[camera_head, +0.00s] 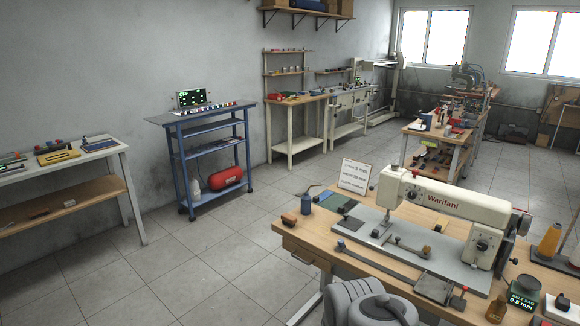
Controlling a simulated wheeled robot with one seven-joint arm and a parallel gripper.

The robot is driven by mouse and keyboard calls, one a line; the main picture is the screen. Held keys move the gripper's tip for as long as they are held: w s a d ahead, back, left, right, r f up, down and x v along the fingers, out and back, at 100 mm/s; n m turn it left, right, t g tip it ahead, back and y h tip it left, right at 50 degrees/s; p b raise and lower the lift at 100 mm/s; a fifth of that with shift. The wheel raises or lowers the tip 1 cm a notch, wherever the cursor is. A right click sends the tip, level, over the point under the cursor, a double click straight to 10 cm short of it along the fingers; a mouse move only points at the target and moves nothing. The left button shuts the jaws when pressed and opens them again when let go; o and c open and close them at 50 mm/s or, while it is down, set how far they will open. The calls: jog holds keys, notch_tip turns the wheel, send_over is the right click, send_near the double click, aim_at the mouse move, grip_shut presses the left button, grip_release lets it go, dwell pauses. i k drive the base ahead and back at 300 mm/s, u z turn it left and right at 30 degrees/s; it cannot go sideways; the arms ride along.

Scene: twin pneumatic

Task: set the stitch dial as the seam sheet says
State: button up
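The cream sewing machine (440,205), lettered "Warifani", stands on a wooden bench at the right. A dark round dial (482,245) is on the front of its right-hand pillar; its setting is too small to read. A second dark round part (412,195) is on the machine's left head. Which is the stitch dial I cannot tell for certain. The white seam sheet (355,176) stands upright behind the bench's left part. It has a few printed lines, one seeming to include "5 mm"; the rest is unreadable.
A blue trolley (183,150) stands at the wall. Tiled floor between is free.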

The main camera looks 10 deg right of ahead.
aim_at(481, 245)
jog(key=z, duration=0.4)
jog(key=i, duration=0.4)
jog(key=z, duration=0.55)
jog(key=k, duration=0.35)
jog(key=u, duration=1.1)
jog(key=i, duration=1.15)
jog(key=z, duration=0.85)
